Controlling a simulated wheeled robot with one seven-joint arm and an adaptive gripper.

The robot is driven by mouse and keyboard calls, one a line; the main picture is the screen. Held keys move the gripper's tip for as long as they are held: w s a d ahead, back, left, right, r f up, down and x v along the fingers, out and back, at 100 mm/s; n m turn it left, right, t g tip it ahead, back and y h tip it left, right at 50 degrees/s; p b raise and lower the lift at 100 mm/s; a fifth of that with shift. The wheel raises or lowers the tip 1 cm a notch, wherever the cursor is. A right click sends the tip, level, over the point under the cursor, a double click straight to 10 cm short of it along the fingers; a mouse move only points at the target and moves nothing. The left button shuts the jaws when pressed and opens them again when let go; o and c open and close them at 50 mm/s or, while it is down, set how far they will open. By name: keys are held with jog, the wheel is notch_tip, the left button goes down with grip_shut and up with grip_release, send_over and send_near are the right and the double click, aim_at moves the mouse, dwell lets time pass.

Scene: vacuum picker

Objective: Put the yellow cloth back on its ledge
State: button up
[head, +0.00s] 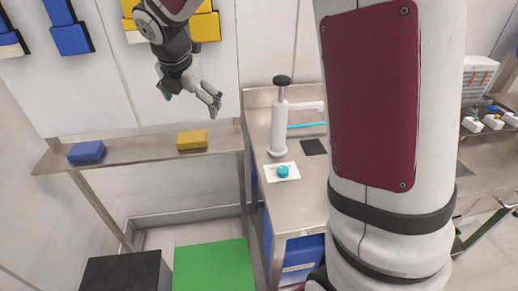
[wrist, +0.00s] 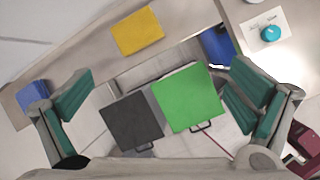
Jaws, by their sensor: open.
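A yellow cloth (head: 192,140), a folded block shape, lies on the steel ledge (head: 135,148) towards its right end. It also shows in the wrist view (wrist: 138,30) at the top, apart from my fingers. My gripper (head: 190,98) is in the air above the ledge, over the yellow cloth in the head picture. In the wrist view my gripper (wrist: 160,108) has its green-padded fingers wide apart with nothing between them. A blue cloth (head: 87,152) lies on the same ledge at the left; it also shows in the wrist view (wrist: 33,95).
A green-topped bin (head: 212,268) and a black-topped bin (head: 127,273) stand below the ledge. On the steel counter (head: 262,215) at the right are a white pump-like device (head: 280,125) and a teal knob-like item (head: 283,171). Blue and yellow packs hang on the wall above.

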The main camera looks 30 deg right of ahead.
jog(key=s+r+m+y, duration=0.1)
jog(key=s+r+m, duration=0.2)
jog(key=s+m, duration=1)
jog(key=s+r+m+t+y, duration=0.1)
jog(key=s+r+m, duration=0.2)
jog(key=s+m, duration=0.9)
jog(key=s, duration=0.6)
jog(key=shift+s+d+m, duration=0.3)
jog(key=shift+d+m, duration=0.1)
